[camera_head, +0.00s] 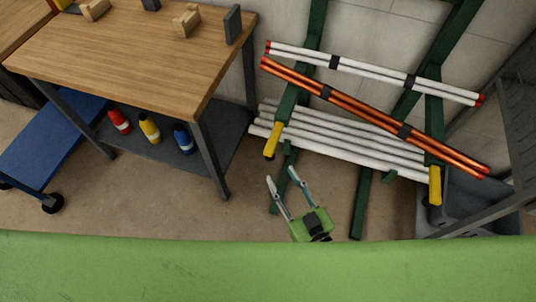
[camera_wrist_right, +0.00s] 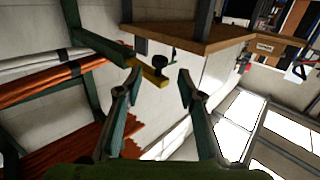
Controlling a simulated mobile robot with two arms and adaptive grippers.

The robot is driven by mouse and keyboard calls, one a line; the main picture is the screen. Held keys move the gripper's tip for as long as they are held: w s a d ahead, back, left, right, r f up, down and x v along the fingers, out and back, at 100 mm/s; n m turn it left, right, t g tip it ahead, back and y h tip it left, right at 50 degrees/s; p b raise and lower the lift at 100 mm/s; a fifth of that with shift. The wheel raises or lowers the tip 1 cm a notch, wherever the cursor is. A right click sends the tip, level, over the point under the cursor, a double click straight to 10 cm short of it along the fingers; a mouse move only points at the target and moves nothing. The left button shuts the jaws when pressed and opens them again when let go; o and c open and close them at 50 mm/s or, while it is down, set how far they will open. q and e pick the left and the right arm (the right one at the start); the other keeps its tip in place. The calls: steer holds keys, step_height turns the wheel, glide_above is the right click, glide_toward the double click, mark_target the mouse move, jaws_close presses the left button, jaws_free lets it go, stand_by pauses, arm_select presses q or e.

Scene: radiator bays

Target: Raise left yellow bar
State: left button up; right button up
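The left yellow bar (camera_head: 273,141) sits at the end of a green rack arm, angled downward in the head view. In the right wrist view the yellow bar (camera_wrist_right: 152,76) shows ahead, between the fingertips in the picture, with a dark knob beside it. My right gripper (camera_head: 280,174) is open and empty, just below the left yellow bar in the head view and apart from it. Its two fingers also frame the right wrist view (camera_wrist_right: 158,79). A second yellow bar (camera_head: 435,186) hangs on the right rack arm. My left gripper is not in view.
The green rack (camera_head: 296,85) carries white tubes (camera_head: 370,72), orange tubes (camera_head: 375,117) and lower white tubes (camera_head: 340,142). A wooden workbench (camera_head: 130,45) stands left, with bottles on its shelf. A grey bin (camera_head: 487,211) is at right. Floor is clear between bench and rack.

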mark_target(270, 156)
steer(key=x, duration=0.8)
steer(key=shift+w+a, duration=0.1)
steer(key=shift+w, duration=0.15)
jaws_close()
